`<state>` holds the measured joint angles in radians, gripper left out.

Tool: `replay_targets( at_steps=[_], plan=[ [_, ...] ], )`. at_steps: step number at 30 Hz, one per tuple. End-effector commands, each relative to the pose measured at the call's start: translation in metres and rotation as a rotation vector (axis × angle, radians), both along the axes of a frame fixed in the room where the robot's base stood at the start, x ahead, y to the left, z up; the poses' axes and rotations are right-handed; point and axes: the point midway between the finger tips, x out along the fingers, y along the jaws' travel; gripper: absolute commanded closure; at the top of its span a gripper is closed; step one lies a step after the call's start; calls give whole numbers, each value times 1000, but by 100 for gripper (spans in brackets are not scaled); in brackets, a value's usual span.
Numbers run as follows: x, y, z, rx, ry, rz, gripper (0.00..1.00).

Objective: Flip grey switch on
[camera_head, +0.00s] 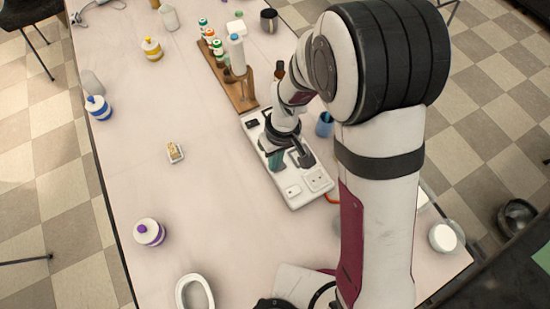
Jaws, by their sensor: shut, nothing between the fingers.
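A long white panel (296,204) with switches and sockets lies on the table right of the middle. A small light switch-like block (293,191) and a round socket (317,180) show at its near end. A dark fitting (252,123) shows at its far end. My gripper (290,160) points down over the middle of the panel and is shut, with nothing seen in it. It hides the panel's middle part. I cannot make out which switch is grey, its position, or whether my fingertips touch the panel.
A wooden rack (241,96) with several bottles stands just behind the panel. A blue cup (324,124) stands close to its right. Jars with blue (98,107), yellow (152,49) and purple (149,232) bands stand on the left. The table's middle left is mostly clear.

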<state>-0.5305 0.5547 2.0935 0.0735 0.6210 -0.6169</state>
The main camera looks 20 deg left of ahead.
Motion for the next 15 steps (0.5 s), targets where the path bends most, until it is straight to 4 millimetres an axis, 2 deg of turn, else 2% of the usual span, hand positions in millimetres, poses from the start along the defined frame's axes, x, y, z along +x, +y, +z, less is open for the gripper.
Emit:
replay_targets(
  at_steps=[15],
  plan=[
    [4,-5,-1,-1,1,1,100]
  ],
)
